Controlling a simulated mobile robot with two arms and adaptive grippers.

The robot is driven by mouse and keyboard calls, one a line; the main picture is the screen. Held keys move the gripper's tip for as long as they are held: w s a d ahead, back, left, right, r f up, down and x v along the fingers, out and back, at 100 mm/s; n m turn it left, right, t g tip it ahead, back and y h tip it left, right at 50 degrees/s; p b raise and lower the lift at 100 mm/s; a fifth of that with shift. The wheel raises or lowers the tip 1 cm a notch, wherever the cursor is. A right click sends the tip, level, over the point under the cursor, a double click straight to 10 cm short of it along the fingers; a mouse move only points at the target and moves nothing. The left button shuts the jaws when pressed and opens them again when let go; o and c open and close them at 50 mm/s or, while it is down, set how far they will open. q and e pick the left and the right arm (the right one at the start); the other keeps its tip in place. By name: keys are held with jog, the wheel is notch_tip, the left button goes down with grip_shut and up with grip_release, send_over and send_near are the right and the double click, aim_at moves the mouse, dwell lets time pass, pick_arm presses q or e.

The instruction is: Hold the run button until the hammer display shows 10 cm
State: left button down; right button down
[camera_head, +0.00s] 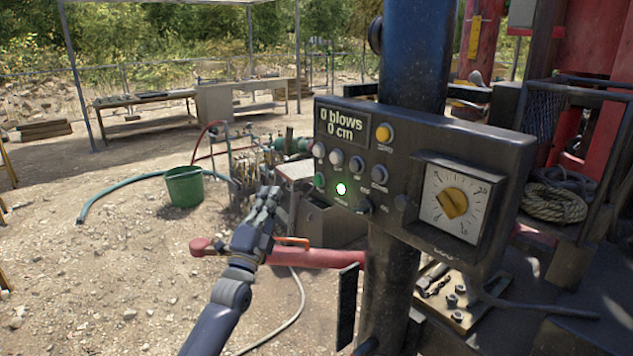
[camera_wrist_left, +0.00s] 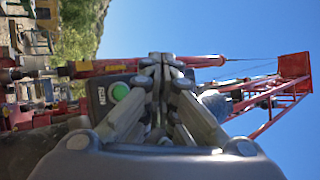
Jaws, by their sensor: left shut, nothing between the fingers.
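The dark control panel (camera_head: 405,160) is fixed to a blue-black post. Its hammer display (camera_head: 342,127) reads "0 blows" and "0 cm". A green button (camera_head: 320,181) sits at the panel's lower left, beside a lit green lamp (camera_head: 341,189). In the left wrist view a green button (camera_wrist_left: 120,91) shows next to a label reading "RUN". My left gripper (camera_head: 268,195) is shut and empty, left of the panel and apart from it in the head view. Its closed fingertips also show in the wrist view (camera_wrist_left: 167,62). My right gripper is out of view.
The panel also carries a yellow button (camera_head: 384,133), several pale and dark buttons, and a yellow dial knob (camera_head: 453,203). A red pipe (camera_head: 325,257) runs behind my left gripper. A green bucket (camera_head: 184,186) stands on open gravel at left. Rope (camera_head: 553,203) lies at right.

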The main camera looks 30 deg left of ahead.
aim_at(318, 180)
pick_arm(q)
jog(key=w+d+b, duration=0.3)
jog(key=w, duration=0.5)
jog(key=shift+d+b, duration=0.2)
jog(key=shift+b, duration=0.2)
jog(key=shift+w, duration=0.15)
dwell(1.2)
jog(key=shift+w+d, duration=0.2)
jog(key=shift+w, duration=0.1)
